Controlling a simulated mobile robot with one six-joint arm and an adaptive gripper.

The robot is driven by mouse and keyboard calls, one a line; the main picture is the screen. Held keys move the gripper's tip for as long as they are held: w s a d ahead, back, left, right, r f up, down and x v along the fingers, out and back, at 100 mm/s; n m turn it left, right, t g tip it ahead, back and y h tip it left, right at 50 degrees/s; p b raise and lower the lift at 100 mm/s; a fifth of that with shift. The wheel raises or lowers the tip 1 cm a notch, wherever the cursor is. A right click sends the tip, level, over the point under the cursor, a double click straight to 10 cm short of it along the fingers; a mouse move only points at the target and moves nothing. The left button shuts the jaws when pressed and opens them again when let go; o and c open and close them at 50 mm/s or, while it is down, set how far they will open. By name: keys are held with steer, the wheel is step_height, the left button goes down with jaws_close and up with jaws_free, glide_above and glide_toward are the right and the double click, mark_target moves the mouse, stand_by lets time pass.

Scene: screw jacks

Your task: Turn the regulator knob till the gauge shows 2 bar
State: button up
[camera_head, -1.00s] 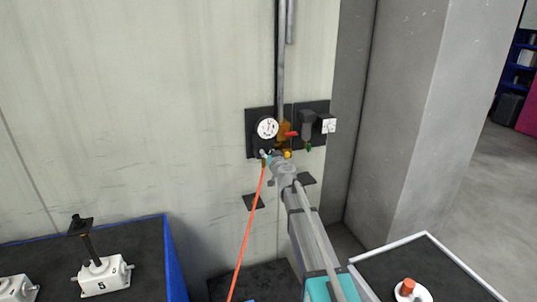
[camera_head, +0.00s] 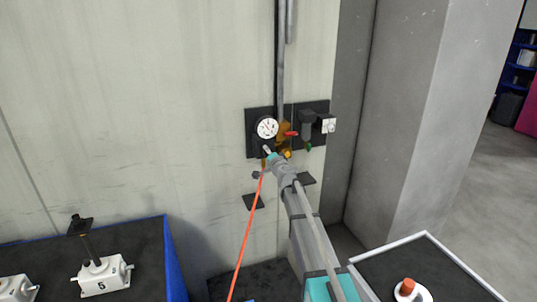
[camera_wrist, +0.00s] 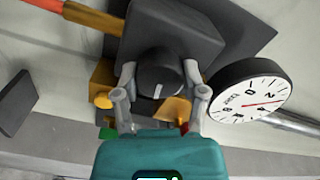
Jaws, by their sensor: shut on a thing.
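The black regulator knob (camera_wrist: 158,70) with a white mark sits under a dark square block in the wrist view. My gripper (camera_wrist: 159,82) has one grey finger on each side of the knob and is shut on it. In the head view my gripper (camera_head: 267,152) is at the wall panel, just below the gauge, and hides the knob. The round white gauge (camera_wrist: 247,100) is to the right of the knob in the wrist view. Its red needle points to the right, close to the 2 and 4 marks; the exact reading is hard to tell. The gauge (camera_head: 267,128) also shows in the head view.
An orange hose (camera_head: 246,232) hangs from the panel beside my arm. A red-handled valve (camera_head: 291,134) and a dark filter unit (camera_head: 308,124) are close on the right. A bench with white screw jacks (camera_head: 103,276) stands at left, and a dark-topped table (camera_head: 440,266) at right.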

steer(key=m, duration=0.6)
steer(key=shift+m, duration=0.3)
stand_by(0.4)
steer(key=o, duration=1.1)
steer(key=shift+o, duration=0.2)
steer(key=v, duration=1.2)
